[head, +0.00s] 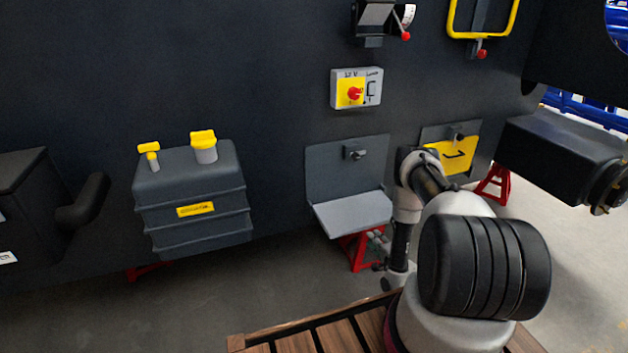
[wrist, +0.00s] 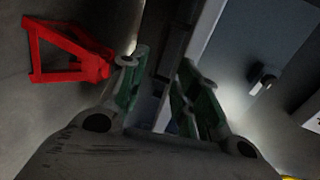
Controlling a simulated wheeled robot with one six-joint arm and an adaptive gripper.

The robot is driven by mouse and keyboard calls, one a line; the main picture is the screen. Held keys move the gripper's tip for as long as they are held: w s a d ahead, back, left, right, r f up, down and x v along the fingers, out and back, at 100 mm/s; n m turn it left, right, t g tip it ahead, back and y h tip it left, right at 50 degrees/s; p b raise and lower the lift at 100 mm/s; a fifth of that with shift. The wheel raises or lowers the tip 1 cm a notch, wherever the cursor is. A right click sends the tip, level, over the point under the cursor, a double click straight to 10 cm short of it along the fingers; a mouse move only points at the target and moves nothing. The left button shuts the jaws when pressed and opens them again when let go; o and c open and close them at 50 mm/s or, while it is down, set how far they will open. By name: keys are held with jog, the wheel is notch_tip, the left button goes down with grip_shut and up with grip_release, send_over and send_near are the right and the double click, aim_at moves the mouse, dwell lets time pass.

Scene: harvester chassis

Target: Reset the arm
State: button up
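My arm (head: 437,193) rises from my base and bends down in front of the dark chassis panel. My gripper shows small in the head view (head: 375,246), low beside the grey fold-down shelf (head: 352,212) and in front of a red stand (head: 357,250). In the wrist view my gripper (wrist: 164,82) has its two green-padded fingers apart, with nothing seen between them. The red stand (wrist: 68,48) is left of the fingers there, and a grey panel with a black latch (wrist: 262,78) is on the right.
A ribbed dark tank (head: 195,220) with yellow caps hangs on the chassis at left. A yellow switch box (head: 356,89) is above the shelf. A dark box (head: 562,150) juts out at right. The floor (head: 250,290) between tank and shelf is clear.

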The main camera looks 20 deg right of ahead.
jog(key=s+a+f+n+g, duration=0.1)
jog(key=s+f+n+g, duration=0.5)
jog(key=s+f+g, duration=0.45)
jog(key=s+d+r+n+g, duration=0.1)
jog(key=s+r+n+g, duration=0.1)
jog(key=s, duration=0.2)
jog(key=s+a+r+n+g, duration=0.1)
jog(key=s+r+n+g, duration=0.2)
jog(key=r, duration=1.5)
jog(key=s+a+r+n+g, duration=0.1)
jog(key=s+r+n+g, duration=0.2)
jog(key=r, duration=1.5)
jog(key=s+a+r+n+t, duration=0.1)
jog(key=s+a+r, duration=0.3)
jog(key=r, duration=0.6)
jog(key=s+a+r+n+t, duration=0.1)
jog(key=s+a+r+t, duration=0.2)
jog(key=r, duration=0.8)
jog(key=s+a+r+n+t, duration=0.1)
jog(key=s+a+r+t, duration=0.2)
jog(key=r, duration=0.8)
jog(key=shift+s+a+n+h, duration=0.3)
jog(key=shift+s+a, duration=0.7)
jog(key=shift+a, duration=0.05)
